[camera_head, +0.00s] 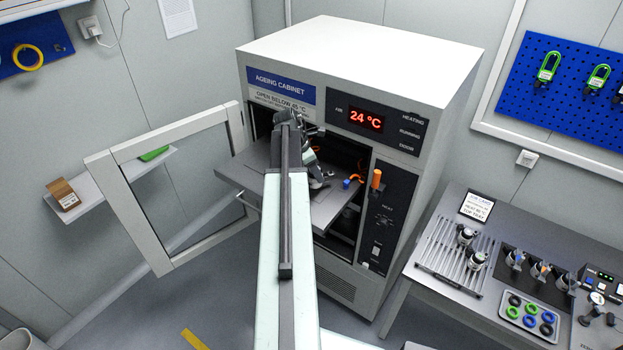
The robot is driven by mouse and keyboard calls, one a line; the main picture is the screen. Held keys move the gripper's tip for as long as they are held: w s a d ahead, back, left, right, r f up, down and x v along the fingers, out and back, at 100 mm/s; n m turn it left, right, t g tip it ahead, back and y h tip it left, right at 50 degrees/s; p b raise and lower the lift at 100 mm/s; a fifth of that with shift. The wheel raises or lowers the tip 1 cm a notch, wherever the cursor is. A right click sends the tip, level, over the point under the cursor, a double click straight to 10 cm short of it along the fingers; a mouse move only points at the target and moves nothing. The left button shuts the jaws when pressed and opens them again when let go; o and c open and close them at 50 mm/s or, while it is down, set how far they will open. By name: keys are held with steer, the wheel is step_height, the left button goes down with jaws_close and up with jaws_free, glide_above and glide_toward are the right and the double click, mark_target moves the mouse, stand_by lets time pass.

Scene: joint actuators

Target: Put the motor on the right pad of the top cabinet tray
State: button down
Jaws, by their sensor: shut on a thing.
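The ageing cabinet (342,150) stands at the centre with its door (175,190) swung open to the left. Its top tray (238,174) is pulled out through the opening. My arm reaches over the tray, and my gripper (316,176) is low over it, inside the opening. The gripper is shut on a small grey and dark motor (317,184), largely hidden by my wrist. I cannot tell whether the motor touches the tray. Small blue (347,184) and orange parts show on the tray just right of it. The pads cannot be made out from here.
The cabinet display reads 24 °C. An orange handle (376,179) sticks out on the right of the opening. A bench (440,290) at the right holds several motors, a tray of coloured rings (530,315) and a sign (477,206). A shelf (100,190) hangs at left.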

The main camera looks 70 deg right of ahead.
steer(key=shift+w+d, duration=0.45)
steer(key=shift+w, duration=0.25)
step_height(320, 180, down, 4)
steer(key=b, duration=0.4)
steer(key=shift+s+a, duration=0.1)
steer(key=shift+s, duration=0.05)
steer(key=shift+r, duration=0.25)
steer(key=shift+f, duration=0.1)
steer(key=c, duration=1)
jaws_free()
steer(key=shift+f, duration=0.1)
steer(key=o, duration=0.4)
